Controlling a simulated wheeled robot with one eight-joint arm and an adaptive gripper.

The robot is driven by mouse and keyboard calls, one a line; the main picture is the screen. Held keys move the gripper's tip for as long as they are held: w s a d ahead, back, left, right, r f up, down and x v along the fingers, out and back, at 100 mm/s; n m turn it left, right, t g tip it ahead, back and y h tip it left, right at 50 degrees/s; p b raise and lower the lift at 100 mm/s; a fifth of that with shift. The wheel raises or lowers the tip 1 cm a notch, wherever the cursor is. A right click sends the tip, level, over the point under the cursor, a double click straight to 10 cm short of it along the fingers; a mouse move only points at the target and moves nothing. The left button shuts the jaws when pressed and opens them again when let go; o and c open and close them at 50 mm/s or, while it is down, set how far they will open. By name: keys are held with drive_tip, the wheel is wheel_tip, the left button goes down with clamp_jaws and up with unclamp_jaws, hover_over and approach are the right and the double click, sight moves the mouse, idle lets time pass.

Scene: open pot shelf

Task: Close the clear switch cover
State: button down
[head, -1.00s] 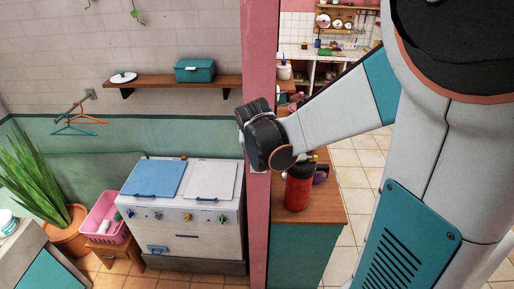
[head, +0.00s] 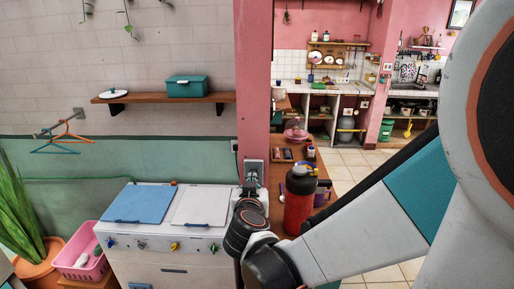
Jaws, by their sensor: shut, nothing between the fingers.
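A small grey switch box (head: 255,170) is on the pink wall end, just above and behind my gripper. Its clear cover is too small and too blocked to make out, so I cannot tell how far open it stands. My gripper (head: 250,185) is shut and empty, pointing away from me toward the box. It overlaps the box's lower part in the head view; I cannot tell whether it touches. My dark wrist hides the wall below.
A red bottle (head: 299,200) with a black top stands on the wooden counter close right of my wrist. A white stove (head: 150,245) with blue and white lids is at left. A wooden shelf (head: 150,98) holds a teal box (head: 187,86).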

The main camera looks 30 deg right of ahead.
drive_tip(key=w+d+f+b, duration=0.3)
drive_tip(key=w+f+b, duration=0.2)
drive_tip(key=f+b, duration=0.6)
drive_tip(key=shift+d+f+b, duration=0.2)
drive_tip(key=shift+b, duration=0.45)
drive_tip(key=shift+s, duration=0.1)
idle(0.3)
